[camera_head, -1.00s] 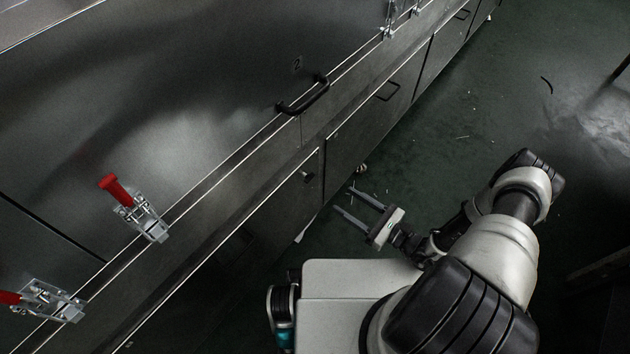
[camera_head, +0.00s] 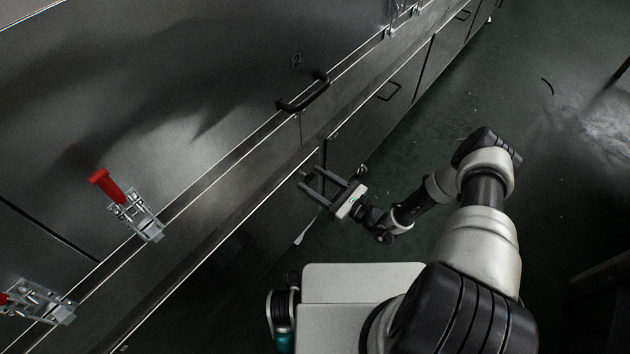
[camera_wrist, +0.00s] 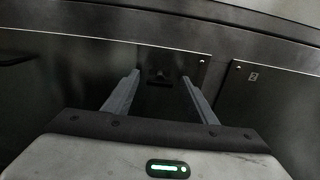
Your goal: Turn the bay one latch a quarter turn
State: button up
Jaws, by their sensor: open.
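A small dark latch (camera_wrist: 159,75) sits on the grey lower panel in the wrist view, near the panel's top edge. It lies between my fingertips as seen there, a little beyond them. My gripper (camera_wrist: 160,80) is open, with one finger on each side of the latch and nothing held. In the head view, my gripper (camera_head: 308,177) reaches to the lower machine front, its fingers pointing at the panel. The latch (camera_head: 304,174) is a small dark spot by the fingertips there. I cannot tell its turn angle or whether a finger touches it. No "one" label is legible.
A panel marked 2 (camera_wrist: 253,77) adjoins on the right in the wrist view. In the head view, a black bar handle (camera_head: 303,93) is above my gripper. Red-handled toggle clamps (camera_head: 135,212) line the left edge. The green floor (camera_head: 480,90) at right is mostly clear.

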jog(key=c, duration=1.1)
jog(key=shift+n, duration=0.4)
jog(key=n+p, duration=0.1)
jog(key=n, duration=0.2)
jog(key=shift+r+n, duration=0.1)
jog(key=shift+n, duration=0.3)
jog(key=n+p, duration=0.2)
jog(key=n, duration=0.2)
jog(key=shift+s+n, duration=0.1)
jog(key=shift+n, duration=0.2)
jog(key=shift+n+p, duration=1.7)
jog(key=shift+n, duration=2.6)
jog(key=shift+f, duration=0.2)
